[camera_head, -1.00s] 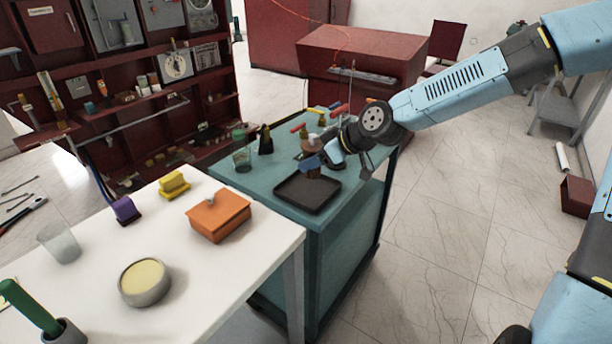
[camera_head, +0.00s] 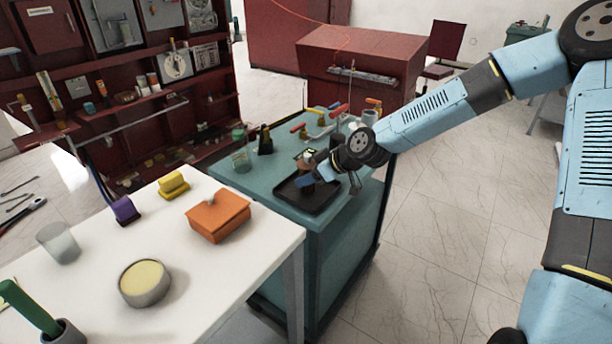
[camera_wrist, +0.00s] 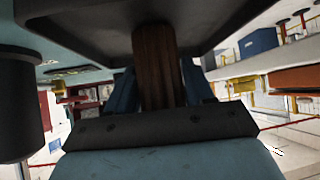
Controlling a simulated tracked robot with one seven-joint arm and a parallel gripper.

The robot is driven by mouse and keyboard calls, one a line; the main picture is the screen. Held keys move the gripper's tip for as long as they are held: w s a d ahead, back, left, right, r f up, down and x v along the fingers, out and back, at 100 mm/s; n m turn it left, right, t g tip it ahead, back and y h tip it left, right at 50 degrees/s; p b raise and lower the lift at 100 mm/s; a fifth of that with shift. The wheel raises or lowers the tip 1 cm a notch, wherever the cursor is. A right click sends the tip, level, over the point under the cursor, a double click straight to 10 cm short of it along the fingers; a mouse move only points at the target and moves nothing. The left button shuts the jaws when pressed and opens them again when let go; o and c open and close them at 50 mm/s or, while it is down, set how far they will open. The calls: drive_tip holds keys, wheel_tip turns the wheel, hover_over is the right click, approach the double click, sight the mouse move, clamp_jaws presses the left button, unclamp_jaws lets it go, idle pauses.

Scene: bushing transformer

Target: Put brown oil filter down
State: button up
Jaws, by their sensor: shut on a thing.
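The brown oil filter (camera_wrist: 155,65) is between the two blue fingers of my gripper in the wrist view. My gripper (camera_head: 316,174) is shut on it over the black tray (camera_head: 318,207) on the teal cart. In the head view the filter is mostly hidden by the fingers and wrist. In the wrist view the filter's far end meets the dark tray (camera_wrist: 90,12); I cannot tell whether it touches the tray's floor.
The teal cart (camera_head: 255,184) also bears a glass jar (camera_head: 240,160), a black holder (camera_head: 265,140) and red-handled valves (camera_head: 300,128). A white table (camera_head: 105,245) with an orange box (camera_head: 218,215) stands in front of it.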

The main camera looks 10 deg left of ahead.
drive_tip(key=o, duration=1.3)
drive_tip(key=shift+c, duration=0.2)
drive_tip(key=v, duration=1.2)
drive_tip(key=shift+s+f, duration=0.1)
